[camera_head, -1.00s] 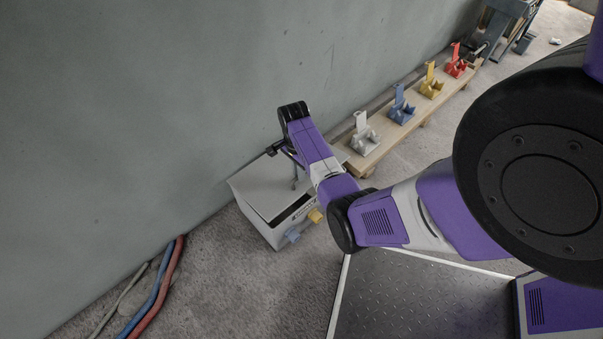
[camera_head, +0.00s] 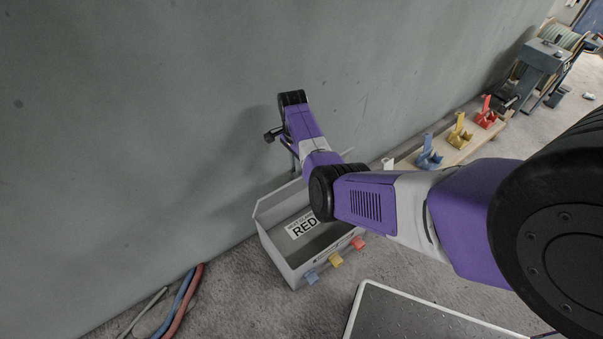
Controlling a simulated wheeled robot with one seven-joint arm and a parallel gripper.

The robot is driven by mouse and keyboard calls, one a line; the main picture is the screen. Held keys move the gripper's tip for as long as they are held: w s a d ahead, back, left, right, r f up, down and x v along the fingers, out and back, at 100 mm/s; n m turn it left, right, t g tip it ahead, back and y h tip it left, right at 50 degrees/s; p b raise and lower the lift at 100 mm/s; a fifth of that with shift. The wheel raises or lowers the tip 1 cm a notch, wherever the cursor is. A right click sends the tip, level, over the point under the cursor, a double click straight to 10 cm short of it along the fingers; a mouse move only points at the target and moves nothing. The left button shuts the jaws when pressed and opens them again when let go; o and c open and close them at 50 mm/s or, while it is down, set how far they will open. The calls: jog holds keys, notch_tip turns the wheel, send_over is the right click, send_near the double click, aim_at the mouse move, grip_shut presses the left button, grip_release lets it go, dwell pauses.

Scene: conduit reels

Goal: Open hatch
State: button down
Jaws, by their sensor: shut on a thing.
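The grey box (camera_head: 271,246) stands on the floor against the wall. Its top is open, and a white label reading "RED" (camera_head: 303,225) shows inside. The hatch is raised at the back by the wall. Only a thin pale edge of it (camera_head: 347,153) seems to show beside my arm; the rest is mostly hidden. My gripper (camera_head: 293,164) is above the back of the box, shut on what appears to be the hatch or its handle. The grip itself is too small and covered to see clearly.
Blue, yellow and red tabs (camera_head: 335,259) stick out of the box front. Blue, red and grey conduits (camera_head: 185,300) lie to the left. A wooden plank (camera_head: 455,152) with coloured holders runs along the wall to the right. A grey machine (camera_head: 540,68) stands beyond.

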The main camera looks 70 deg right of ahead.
jog(key=shift+w+d+f, duration=0.2)
jog(key=shift+w+d, duration=0.15)
jog(key=shift+w, duration=0.25)
jog(key=c, duration=1.5)
grip_release()
jog(key=shift+o, duration=0.2)
jog(key=shift+d+r, duration=0.1)
jog(key=shift+r, duration=0.05)
jog(key=shift+w, duration=0.1)
jog(key=shift+r, duration=0.1)
notch_tip(320, 180, up, 8)
jog(key=p, duration=0.2)
jog(key=shift+w+f, duration=0.15)
jog(key=shift+f, duration=0.05)
jog(key=shift+d, duration=0.15)
jog(key=shift+c, duration=0.4)
